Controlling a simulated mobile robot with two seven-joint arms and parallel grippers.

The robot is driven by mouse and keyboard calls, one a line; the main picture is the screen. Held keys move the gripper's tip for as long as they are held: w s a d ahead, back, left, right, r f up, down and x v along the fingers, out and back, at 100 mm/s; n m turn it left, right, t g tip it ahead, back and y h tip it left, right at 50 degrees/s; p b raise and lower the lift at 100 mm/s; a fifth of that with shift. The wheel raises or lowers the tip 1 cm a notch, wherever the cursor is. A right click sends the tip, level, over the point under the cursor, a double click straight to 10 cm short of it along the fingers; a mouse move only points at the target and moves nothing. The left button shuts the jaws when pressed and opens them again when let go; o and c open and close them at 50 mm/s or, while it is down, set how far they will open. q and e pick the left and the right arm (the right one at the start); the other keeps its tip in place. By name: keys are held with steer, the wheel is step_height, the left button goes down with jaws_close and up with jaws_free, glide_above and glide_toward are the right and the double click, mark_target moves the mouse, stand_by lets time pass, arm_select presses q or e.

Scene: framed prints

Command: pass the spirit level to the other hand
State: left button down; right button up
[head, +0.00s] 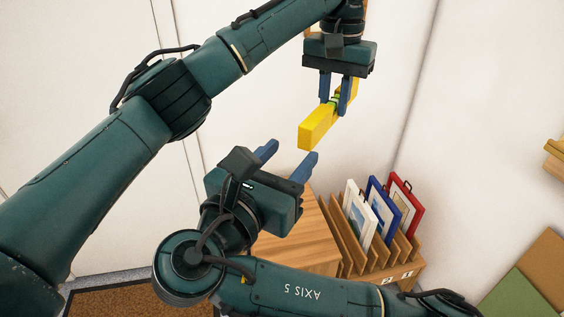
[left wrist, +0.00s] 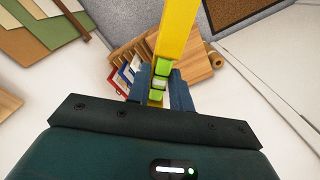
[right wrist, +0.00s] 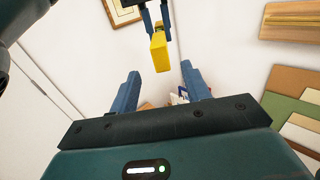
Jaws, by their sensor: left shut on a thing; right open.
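The yellow spirit level (head: 316,131) has a green vial section at its middle. My left gripper (head: 338,103) is shut on it around that middle and holds it in the air, tilted. In the left wrist view the level (left wrist: 176,35) runs up between the blue fingers (left wrist: 159,98). My right gripper (head: 290,158) is open and empty, below and to the left of the level's near end. In the right wrist view the level's end (right wrist: 159,52) lies ahead, beyond and above the open fingers (right wrist: 160,85), apart from them.
Below the grippers is a wooden table (head: 305,243). A wooden rack (head: 362,250) beside it holds framed prints with white (head: 358,218), blue (head: 383,208) and red (head: 408,200) frames. Green and brown boards (head: 528,290) lie at the lower right. The air between the grippers is clear.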

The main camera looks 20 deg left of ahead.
steer(key=w, duration=0.3)
steer(key=w+d, duration=0.1)
steer(key=w, duration=0.3)
steer(key=w+d, duration=0.1)
steer(key=w, duration=0.2)
steer(key=shift+w+d, duration=0.1)
steer(key=shift+w, duration=0.2)
jaws_close()
arm_select(q)
steer(key=c, duration=1.2)
jaws_free()
steer(key=shift+o, duration=0.2)
